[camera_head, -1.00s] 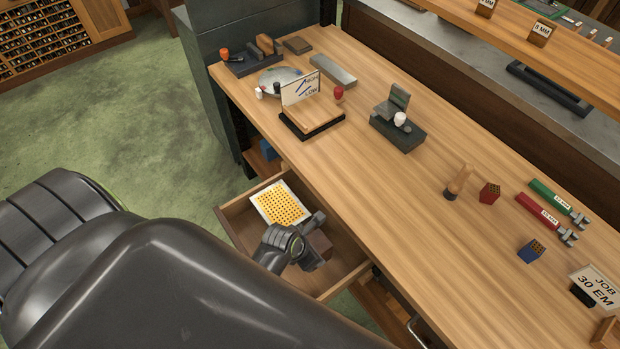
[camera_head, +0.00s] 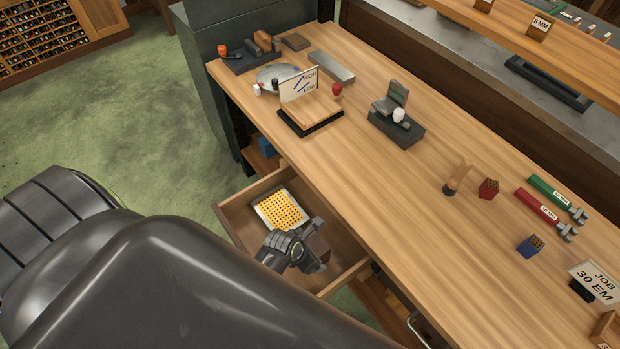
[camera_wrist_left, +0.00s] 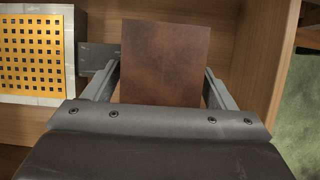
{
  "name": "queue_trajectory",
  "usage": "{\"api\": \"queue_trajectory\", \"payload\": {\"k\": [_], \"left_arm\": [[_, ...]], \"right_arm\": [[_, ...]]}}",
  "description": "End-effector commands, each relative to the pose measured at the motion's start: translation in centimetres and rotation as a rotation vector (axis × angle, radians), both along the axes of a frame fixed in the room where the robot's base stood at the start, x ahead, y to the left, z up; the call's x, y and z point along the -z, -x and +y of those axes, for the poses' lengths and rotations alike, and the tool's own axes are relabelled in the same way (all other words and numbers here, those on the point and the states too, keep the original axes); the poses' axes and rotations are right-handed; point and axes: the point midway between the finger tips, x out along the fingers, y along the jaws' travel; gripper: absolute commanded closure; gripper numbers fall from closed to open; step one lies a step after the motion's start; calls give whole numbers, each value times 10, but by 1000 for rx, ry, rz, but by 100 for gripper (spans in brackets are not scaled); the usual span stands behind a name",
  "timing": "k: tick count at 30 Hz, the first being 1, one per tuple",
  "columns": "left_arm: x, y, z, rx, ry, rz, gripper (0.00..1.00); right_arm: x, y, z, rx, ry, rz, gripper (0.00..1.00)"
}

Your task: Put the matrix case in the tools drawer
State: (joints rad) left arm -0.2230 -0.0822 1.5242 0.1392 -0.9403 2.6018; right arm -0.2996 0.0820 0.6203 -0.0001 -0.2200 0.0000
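The matrix case (camera_head: 280,209), a flat light-grey plate with a yellow perforated grid, lies in the open wooden drawer (camera_head: 235,214) towards its left end. It also shows at the left edge of the wrist view (camera_wrist_left: 30,55), apart from my fingers. My left gripper (camera_head: 310,245) is over the right part of the drawer. In the wrist view its fingers (camera_wrist_left: 160,85) are spread, with a brown block (camera_wrist_left: 160,60) showing between and beyond them. Whether they touch the block is unclear. The block is partly hidden by the gripper in the head view. My right gripper is out of view.
The workbench (camera_head: 370,190) overhangs the drawer's right side. It carries a High/Low sign stand (camera_head: 305,105), a dark device (camera_head: 397,122), red and green tools (camera_head: 540,205) and a job card (camera_head: 595,282). Green floor (camera_head: 130,120) is clear left of the drawer.

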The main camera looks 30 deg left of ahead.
Motion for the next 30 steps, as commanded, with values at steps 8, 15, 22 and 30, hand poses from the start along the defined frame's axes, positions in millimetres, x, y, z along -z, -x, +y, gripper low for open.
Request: {"api": "queue_trajectory", "payload": {"k": [8,15,22,30], "left_arm": [[-2,0,0,0,0,0,22],[-22,7,3,-1,0,-2,22],[-59,22,9,-2,0,-3,22],[-97,38,16,0,0,-1,22]], "right_arm": [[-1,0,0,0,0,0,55],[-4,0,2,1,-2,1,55],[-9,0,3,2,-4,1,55],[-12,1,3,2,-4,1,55]]}}
